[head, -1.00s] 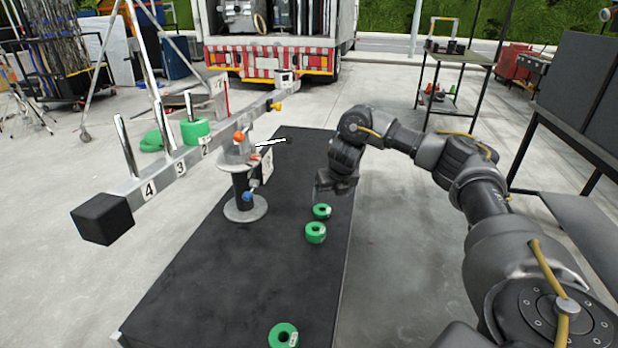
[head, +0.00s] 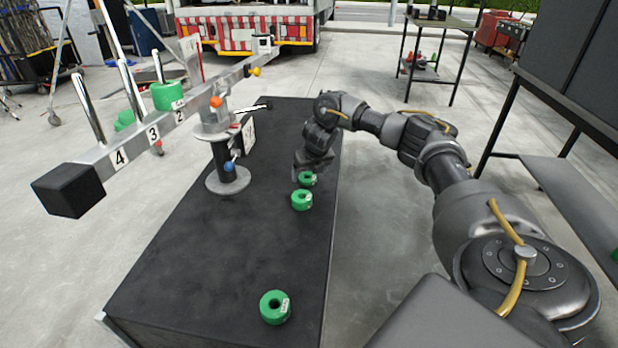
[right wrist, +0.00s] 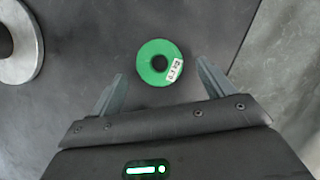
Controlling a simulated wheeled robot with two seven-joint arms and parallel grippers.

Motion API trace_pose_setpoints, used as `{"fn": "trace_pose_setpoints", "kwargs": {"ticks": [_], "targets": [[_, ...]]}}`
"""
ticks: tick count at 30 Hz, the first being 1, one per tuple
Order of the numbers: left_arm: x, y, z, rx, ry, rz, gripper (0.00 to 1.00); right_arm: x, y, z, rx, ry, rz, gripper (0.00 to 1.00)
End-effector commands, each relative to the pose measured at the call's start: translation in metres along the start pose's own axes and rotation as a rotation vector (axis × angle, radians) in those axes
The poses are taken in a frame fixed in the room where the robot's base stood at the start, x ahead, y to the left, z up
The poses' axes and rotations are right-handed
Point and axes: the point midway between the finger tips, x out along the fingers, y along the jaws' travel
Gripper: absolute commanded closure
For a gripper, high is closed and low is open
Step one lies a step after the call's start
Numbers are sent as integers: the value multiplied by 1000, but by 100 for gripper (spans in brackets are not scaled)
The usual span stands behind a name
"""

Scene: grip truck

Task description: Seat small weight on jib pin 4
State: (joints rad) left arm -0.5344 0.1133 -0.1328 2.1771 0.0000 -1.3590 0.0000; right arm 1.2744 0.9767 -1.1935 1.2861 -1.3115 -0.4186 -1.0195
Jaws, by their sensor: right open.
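Jib pin 4 (head: 87,107) is a bare, leaning metal rod by the label 4 on the grey jib, near the black end block. Three green ring weights lie on the black table top: a far one (head: 307,179), one just nearer (head: 302,199), and a near one (head: 276,307). I cannot tell which is the small one. My right gripper (head: 304,168) is low over the far weight and partly covers it. In the right wrist view the gripper (right wrist: 160,85) is open and empty, with one green weight (right wrist: 144,70) just beyond its fingertips. My left gripper is out of view.
The jib (head: 190,118) stands on a round-based post (head: 228,181) at the table's left. A larger green weight (head: 168,96) sits on pin 2; pin 3 (head: 132,88) is bare. A shelf unit (head: 570,185) stands at right.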

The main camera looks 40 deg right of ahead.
Motion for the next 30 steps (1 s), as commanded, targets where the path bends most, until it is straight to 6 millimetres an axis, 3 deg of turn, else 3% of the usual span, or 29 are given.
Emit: {"fn": "trace_pose_setpoints", "kwargs": {"ticks": [6, 15, 28, 29, 30], "targets": [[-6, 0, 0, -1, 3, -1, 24, 15, 0, 0, 0, -2, 1, 19], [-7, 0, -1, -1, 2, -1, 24, 17, 0, 0, 0, -1, 0, 19], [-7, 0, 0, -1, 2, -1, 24, 16, 0, 0, 0, -2, 0, 76], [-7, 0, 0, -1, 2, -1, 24, 16, 0, 0, 0, -2, 0, 48], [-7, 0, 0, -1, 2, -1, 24, 16, 0, 0, 0, -2, 0, 53]]}}
